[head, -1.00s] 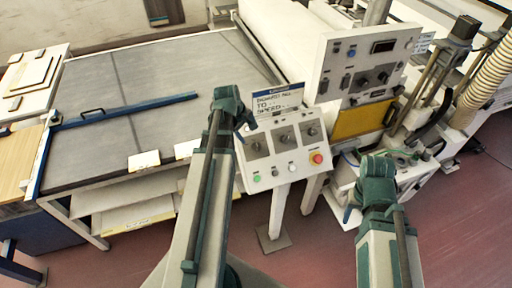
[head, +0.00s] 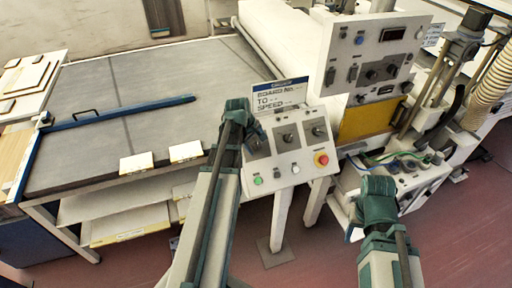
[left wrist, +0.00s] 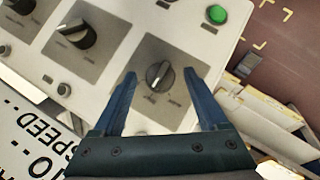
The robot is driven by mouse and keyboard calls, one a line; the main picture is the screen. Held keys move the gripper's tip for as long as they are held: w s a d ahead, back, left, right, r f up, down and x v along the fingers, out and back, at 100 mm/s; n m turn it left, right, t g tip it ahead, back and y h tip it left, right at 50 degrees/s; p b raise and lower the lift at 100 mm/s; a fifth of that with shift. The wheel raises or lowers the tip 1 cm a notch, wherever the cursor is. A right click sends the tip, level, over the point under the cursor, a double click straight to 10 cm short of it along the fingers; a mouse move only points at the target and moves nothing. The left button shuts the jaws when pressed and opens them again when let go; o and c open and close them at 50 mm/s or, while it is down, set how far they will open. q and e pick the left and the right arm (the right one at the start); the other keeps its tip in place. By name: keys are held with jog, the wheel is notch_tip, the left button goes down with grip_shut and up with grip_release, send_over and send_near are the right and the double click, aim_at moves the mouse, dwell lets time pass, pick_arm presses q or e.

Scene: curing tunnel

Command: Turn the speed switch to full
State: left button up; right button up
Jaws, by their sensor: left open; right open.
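A tilted white control box (head: 300,165) carries three black rotary switches in a row. The left switch (left wrist: 160,75) lies between the spread blue fingers of my left gripper (left wrist: 167,82); I cannot tell from this view whether they touch it. Its pale pointer mark shows, but its small labels are unreadable. In the head view my left gripper (head: 257,133) partly covers that switch. The middle switch (head: 288,138) and right switch (head: 319,131) are clear. I cannot read which one is the speed switch. My right gripper (head: 357,230) is open and empty, lower right of the box.
The box has a green button (head: 258,181), a white button (head: 295,169) and a red stop button (head: 322,160). A sign (head: 278,96) mentioning speed stands behind it. A taller panel (head: 375,60) with more knobs rises behind right. A conveyor bed (head: 130,100) lies left.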

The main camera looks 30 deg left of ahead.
pick_arm(q)
jog(key=shift+c, duration=0.2)
grip_shut()
jog(key=shift+r, duration=0.1)
jog(key=shift+w+d+m+g+y+p, duration=0.1)
jog(key=shift+w+m+g+y+p, duration=0.15)
jog(key=shift+m+g+p, duration=0.4)
jog(key=shift+d+m+g+y, duration=0.1)
jog(key=shift+m+g+y, duration=0.55)
jog(key=shift+m, duration=0.6)
jog(key=m+g, duration=0.1)
jog(key=m+y, duration=0.1)
jog(key=shift+w+d+m+g, duration=0.15)
jog(key=shift+m+g, duration=0.15)
jog(key=shift+g, duration=0.1)
jog(key=shift+d+m+g+y+b, duration=0.15)
jog(key=shift+m+g+y+b, duration=0.45)
jog(key=shift+m+y, duration=0.5)
jog(key=shift+m, duration=0.3)
